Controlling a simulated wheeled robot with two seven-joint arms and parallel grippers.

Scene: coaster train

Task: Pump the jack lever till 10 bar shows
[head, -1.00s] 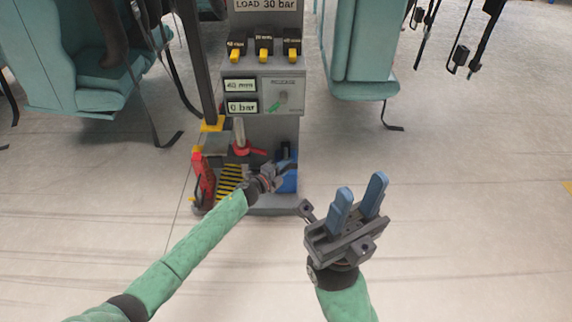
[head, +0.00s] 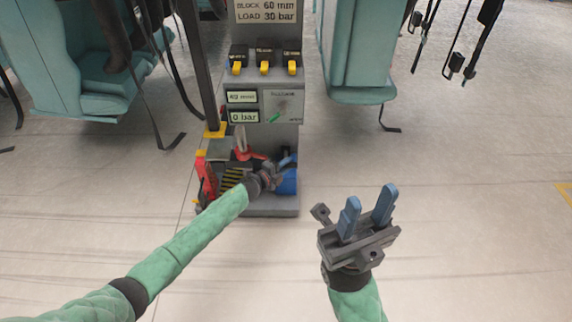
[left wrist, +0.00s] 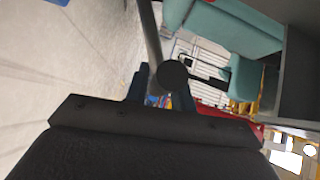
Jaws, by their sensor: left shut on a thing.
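The grey jack console (head: 285,108) stands ahead in the head view. Its lower readout (head: 243,116) shows 0 bar. The upper readout (head: 241,97) shows a mm figure that looks like 40. My left gripper (head: 278,167) is low at the console's front, by a blue part (head: 287,183). In the left wrist view, a grey lever rod (left wrist: 150,35) ends in a dark round knob (left wrist: 172,75) between the fingers, and the gripper is shut on it. The head view hides most of this grip. My right gripper (head: 368,213) is open and empty, right of the console over bare floor.
A sign (head: 265,11) reads block 60 mm, load 30 bar. Several yellow-tipped switches (head: 264,67) sit above a release dial (head: 282,106). A red part (head: 206,180) stands at the base's left. Teal seats (head: 360,50) flank the console. The floor at right is clear.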

